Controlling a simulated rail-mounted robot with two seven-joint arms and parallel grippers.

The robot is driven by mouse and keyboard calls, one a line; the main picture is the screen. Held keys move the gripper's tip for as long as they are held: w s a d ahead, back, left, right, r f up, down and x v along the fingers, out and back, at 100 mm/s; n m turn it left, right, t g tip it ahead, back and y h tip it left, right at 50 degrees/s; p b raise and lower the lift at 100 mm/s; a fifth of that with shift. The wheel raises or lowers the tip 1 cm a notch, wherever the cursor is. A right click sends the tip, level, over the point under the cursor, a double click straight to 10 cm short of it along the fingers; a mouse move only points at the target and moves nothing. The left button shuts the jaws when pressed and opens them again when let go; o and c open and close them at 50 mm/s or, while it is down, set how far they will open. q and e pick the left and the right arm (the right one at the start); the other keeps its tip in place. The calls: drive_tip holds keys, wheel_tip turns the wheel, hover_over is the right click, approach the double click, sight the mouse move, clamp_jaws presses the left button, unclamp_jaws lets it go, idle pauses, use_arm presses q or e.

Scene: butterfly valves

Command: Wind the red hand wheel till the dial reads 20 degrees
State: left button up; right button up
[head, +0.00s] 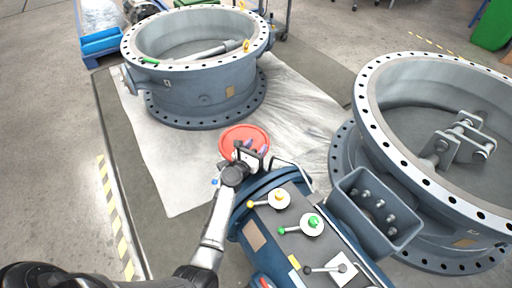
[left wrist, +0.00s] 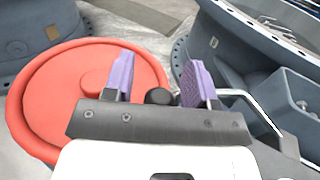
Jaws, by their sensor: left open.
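In the left wrist view the wheel (left wrist: 52,98) fills the left side, a broad red disc with a raised hub. My left gripper (head: 252,148) is open at the wheel's lower right edge. Its two purple fingers (left wrist: 158,62) stand apart; the left one overlaps the disc in the picture. A dark round knob (left wrist: 159,96) shows between them; I cannot tell if it belongs to the wheel. No dial reading is legible. My right gripper is not in view.
The actuator carries a yellow-knobbed lever (head: 279,198), a green-knobbed lever (head: 313,222) and a black-knobbed lever (head: 342,268). A large flanged valve body (head: 205,95) stands behind, another (head: 440,200) at right. A bent metal bar (left wrist: 250,105) is close right of the fingers.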

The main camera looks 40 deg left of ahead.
use_arm(q)
clamp_jaws()
idle(0.3)
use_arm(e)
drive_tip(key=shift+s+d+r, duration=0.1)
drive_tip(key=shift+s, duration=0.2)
use_arm(q)
drive_tip(key=shift+w+f, duration=0.1)
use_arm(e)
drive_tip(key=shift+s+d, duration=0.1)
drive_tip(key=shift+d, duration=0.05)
